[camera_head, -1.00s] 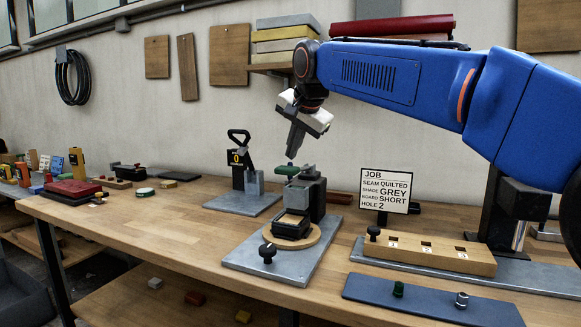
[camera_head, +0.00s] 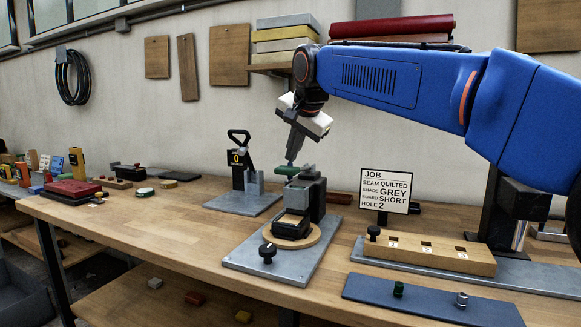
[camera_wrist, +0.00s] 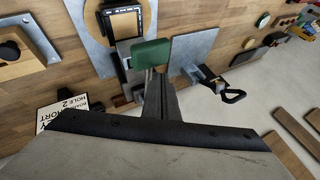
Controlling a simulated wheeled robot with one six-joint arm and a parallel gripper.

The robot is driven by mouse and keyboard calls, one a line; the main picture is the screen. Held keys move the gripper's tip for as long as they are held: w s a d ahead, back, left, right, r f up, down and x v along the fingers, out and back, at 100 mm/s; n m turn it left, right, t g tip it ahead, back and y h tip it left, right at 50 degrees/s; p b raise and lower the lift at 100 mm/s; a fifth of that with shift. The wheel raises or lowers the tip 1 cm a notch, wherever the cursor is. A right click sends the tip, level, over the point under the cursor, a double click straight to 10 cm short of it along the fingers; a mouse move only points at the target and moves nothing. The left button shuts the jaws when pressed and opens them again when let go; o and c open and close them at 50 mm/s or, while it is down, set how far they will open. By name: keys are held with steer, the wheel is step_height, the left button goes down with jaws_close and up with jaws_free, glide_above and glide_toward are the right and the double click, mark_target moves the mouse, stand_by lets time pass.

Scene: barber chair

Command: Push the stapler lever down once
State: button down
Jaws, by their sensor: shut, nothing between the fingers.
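The stapler (camera_head: 312,198) is a dark grey upright body on a grey base plate, with a green lever pad (camera_head: 287,170) sticking out to the left at its top. The green pad also shows in the wrist view (camera_wrist: 151,53). My gripper (camera_head: 290,160) is shut and empty, pointing down, with its tip right above or at the green pad. In the wrist view my gripper (camera_wrist: 158,76) ends at the pad's near edge. I cannot tell whether it touches. The lever looks raised and roughly level.
A black cushioned piece (camera_head: 292,226) sits on a round wooden plate before the stapler. A black-handled device marked 0 (camera_head: 239,160) stands left behind it. A job sign (camera_head: 387,190) and a wooden block with numbered holes (camera_head: 430,255) are at the right.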

steer(key=shift+s+a+f, duration=0.1)
steer(key=shift+s+f, duration=0.05)
steer(key=shift+f, duration=0.65)
steer(key=shift+s+f, duration=0.1)
steer(key=shift+f, duration=0.7)
stand_by(1.8)
stand_by(0.5)
steer(key=shift+w+r, duration=0.15)
steer(key=shift+r, duration=0.9)
steer(key=shift+w+r, duration=0.15)
steer(key=shift+r, duration=0.85)
steer(key=r, duration=0.5)
steer(key=shift+w+d, duration=0.25)
steer(key=shift+w, duration=0.15)
